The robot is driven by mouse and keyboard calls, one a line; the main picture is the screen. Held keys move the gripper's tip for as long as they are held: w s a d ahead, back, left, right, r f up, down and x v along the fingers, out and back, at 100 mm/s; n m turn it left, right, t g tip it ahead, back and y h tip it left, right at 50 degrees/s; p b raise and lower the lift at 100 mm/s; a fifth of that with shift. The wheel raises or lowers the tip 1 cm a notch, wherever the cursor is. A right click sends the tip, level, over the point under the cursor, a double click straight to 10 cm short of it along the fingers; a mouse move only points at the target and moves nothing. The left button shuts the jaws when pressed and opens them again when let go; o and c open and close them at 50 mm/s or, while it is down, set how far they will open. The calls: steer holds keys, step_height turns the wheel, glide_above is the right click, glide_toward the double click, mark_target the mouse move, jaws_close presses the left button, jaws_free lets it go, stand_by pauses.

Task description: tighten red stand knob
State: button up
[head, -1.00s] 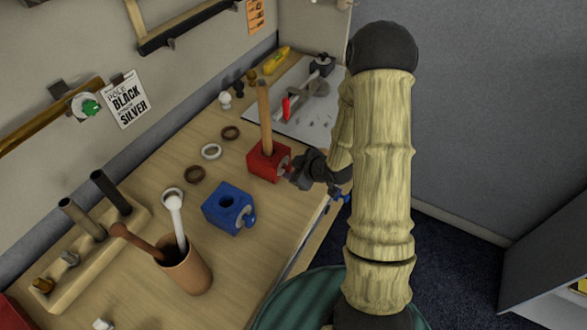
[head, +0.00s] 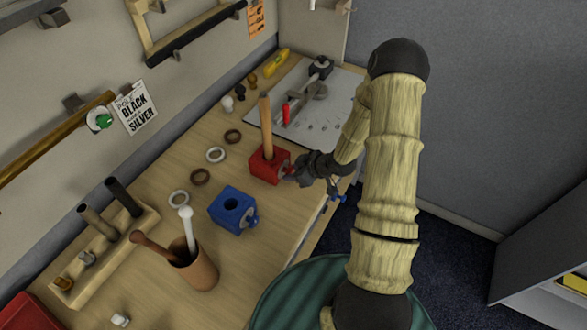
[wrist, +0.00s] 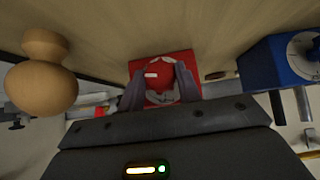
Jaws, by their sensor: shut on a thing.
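The red stand (head: 264,168) sits on the table with a wooden pole (head: 265,125) upright in its top. Its red knob (wrist: 158,74) is on the side facing my gripper. My gripper (wrist: 160,85) is shut on the knob, with a finger on either side of it in the wrist view. In the head view my gripper (head: 298,170) reaches the stand from the right, and my own arm and wrist hide part of the knob.
A blue stand (head: 233,211) with a blue knob is nearby. Several rings (head: 200,177) lie left of the red stand. A cup (head: 195,268) with tools and a wooden rack (head: 105,255) stand at the front. A grey plate (head: 340,105) with tools lies behind.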

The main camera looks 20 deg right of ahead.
steer(key=o, duration=1)
steer(key=p+v, duration=0.1)
steer(key=v, duration=1.6)
steer(key=shift+d, duration=0.15)
steer(key=shift+r, duration=0.15)
